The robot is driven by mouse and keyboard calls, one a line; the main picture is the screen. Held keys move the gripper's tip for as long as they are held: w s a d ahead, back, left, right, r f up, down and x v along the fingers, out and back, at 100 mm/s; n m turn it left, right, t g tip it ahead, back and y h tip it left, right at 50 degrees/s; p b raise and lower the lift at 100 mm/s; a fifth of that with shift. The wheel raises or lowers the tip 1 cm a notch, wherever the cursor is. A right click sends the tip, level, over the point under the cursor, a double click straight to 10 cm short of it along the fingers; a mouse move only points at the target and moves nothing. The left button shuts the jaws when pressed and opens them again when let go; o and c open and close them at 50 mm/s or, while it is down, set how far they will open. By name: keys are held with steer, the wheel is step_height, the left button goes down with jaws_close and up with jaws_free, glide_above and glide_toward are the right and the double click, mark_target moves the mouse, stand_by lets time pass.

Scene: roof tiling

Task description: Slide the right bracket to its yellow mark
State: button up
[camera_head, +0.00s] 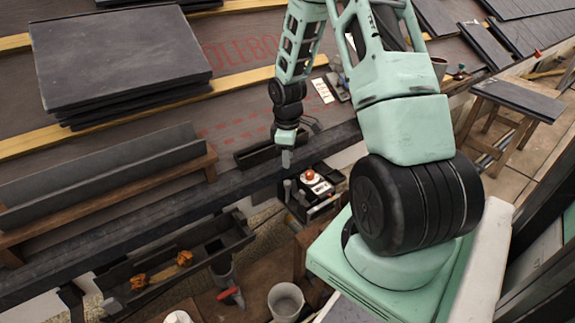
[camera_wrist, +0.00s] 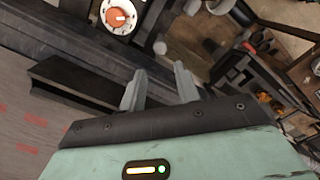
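My gripper (camera_head: 287,160) points down over the dark edge board at the eave. In the wrist view my gripper (camera_wrist: 160,74) has its two grey fingers apart, with no object visibly held between them. A short dark trough-shaped piece (camera_head: 258,153) lies beside the gripper, on its left. It also shows in the wrist view (camera_wrist: 75,84), left of the fingers. I cannot tell whether this piece is the right bracket. I cannot make out a yellow mark; it may be hidden or too small.
A stack of dark tiles (camera_head: 120,60) lies on the roof at left. A long grey gutter piece (camera_head: 100,172) rests on a wooden support. Below the eave are a tool box with a red-topped device (camera_head: 310,176), a tray with orange clamps (camera_head: 210,252) and a bucket (camera_head: 286,300).

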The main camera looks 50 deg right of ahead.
step_height(320, 180, up, 8)
steer(key=p, duration=0.2)
steer(key=shift+a, duration=0.15)
stand_by(0.4)
steer(key=s+a+r+n, duration=0.1)
steer(key=a+r, duration=0.3)
steer(key=a, duration=0.8)
steer(key=s+a+r, duration=0.1)
steer(key=a+r, duration=0.3)
steer(key=a, duration=0.8)
steer(key=s+a+r, duration=0.3)
steer(key=s+a, duration=0.4)
steer(key=s, duration=0.2)
steer(key=s+a+r, duration=0.2)
steer(key=s+a, duration=0.6)
step_height(320, 180, up, 28)
steer(key=p, duration=2.7)
steer(key=shift+s+d+f+n+y+p, duration=0.15)
steer(key=shift+s+n+y+p, duration=0.15)
steer(key=shift+s+p, duration=0.1)
